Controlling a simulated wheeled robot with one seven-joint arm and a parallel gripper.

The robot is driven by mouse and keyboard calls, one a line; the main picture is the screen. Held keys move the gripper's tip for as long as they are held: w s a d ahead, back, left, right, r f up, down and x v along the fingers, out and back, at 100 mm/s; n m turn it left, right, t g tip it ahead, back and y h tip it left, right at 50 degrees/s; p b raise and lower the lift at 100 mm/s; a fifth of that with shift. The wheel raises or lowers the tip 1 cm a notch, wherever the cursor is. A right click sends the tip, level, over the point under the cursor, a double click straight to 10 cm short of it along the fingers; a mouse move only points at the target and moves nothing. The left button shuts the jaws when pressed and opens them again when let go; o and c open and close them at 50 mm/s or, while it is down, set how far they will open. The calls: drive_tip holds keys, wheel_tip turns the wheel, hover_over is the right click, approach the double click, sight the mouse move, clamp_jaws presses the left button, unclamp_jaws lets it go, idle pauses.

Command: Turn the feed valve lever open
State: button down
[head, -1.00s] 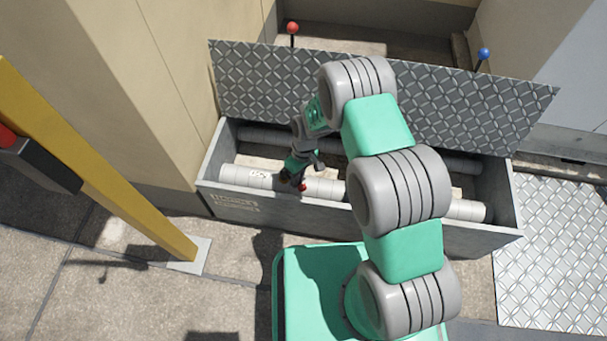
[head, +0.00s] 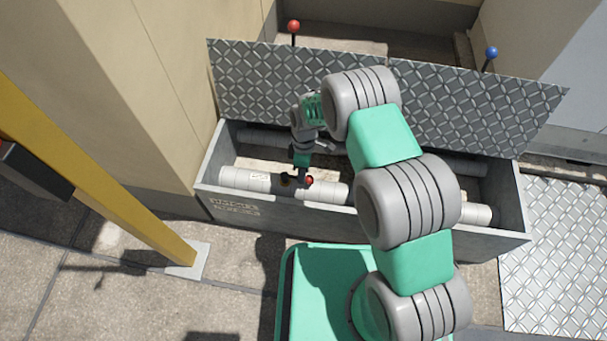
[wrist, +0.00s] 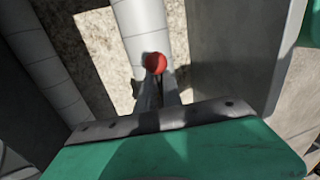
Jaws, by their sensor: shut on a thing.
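The feed valve lever ends in a red ball (head: 309,180), beside a dark valve body (head: 286,180) on the near white pipe. The lever lies roughly along that pipe. My gripper (head: 302,175) reaches down into the open box and is shut on the lever. In the wrist view the red ball (wrist: 155,63) shows just beyond my fingertips (wrist: 157,95). The fingers hide most of the lever's shaft.
The grey box (head: 375,223) has low walls around the pipes. Its patterned metal lid (head: 250,85) stands raised behind, with a red knob (head: 293,26) and a blue knob (head: 491,52) above its edge. A yellow post (head: 125,190) stands at left.

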drive_tip(key=shift+s+d+f, duration=0.45)
drive_tip(key=shift+d, duration=0.3)
drive_tip(key=c, duration=1.5)
unclamp_jaws()
drive_tip(key=shift+c, duration=0.2)
drive_tip(key=shift+o, duration=0.7)
drive_tip(key=shift+w+d, duration=0.15)
drive_tip(key=shift+o, duration=0.8)
drive_tip(key=shift+w+r, duration=0.1)
drive_tip(key=shift+w, duration=0.05)
drive_tip(key=shift+o, duration=0.2)
drive_tip(key=shift+a+r, duration=0.15)
drive_tip(key=shift+a, duration=0.3)
wheel_tip(320, 180, up, 8)
drive_tip(key=w+p, duration=0.1)
drive_tip(key=p, duration=0.2)
drive_tip(key=shift+w+f, duration=0.2)
drive_tip(key=shift+w, duration=0.05)
drive_tip(key=shift+d, duration=0.1)
